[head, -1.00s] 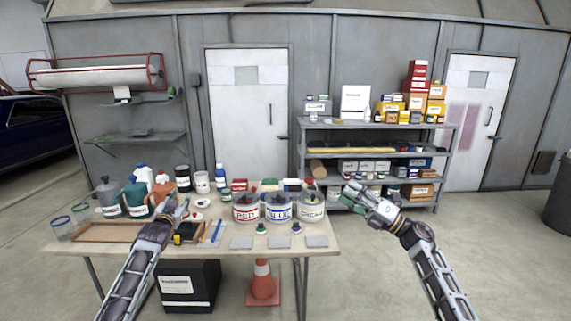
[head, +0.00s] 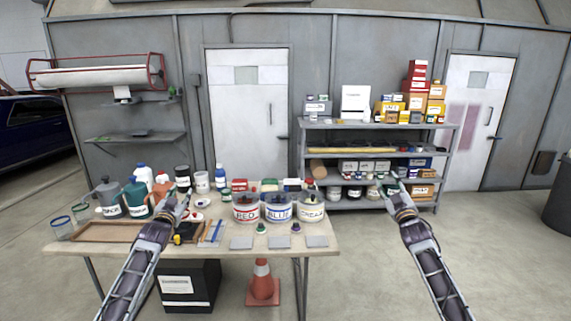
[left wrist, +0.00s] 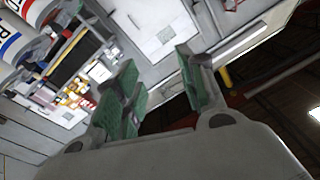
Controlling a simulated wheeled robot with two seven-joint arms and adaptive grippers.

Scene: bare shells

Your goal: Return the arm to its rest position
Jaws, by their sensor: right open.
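My left gripper (head: 180,204) is above the left part of the workbench in the head view. In the left wrist view its green-padded fingers (left wrist: 162,90) stand apart with nothing between them. My right gripper (head: 391,183) is raised to the right of the bench, its fingers pointing up and away, open, with no object seen in it. It stands in front of the lower shelves of the rack. Both arms reach up from the bottom of the head view.
The workbench (head: 130,247) carries RED (head: 246,214), BLUE (head: 279,213) and CREAM (head: 311,213) tubs, jugs, bottles and a wooden tray. A traffic cone (head: 262,283) and black box (head: 187,287) stand below. A loaded shelf rack (head: 452,150) is behind.

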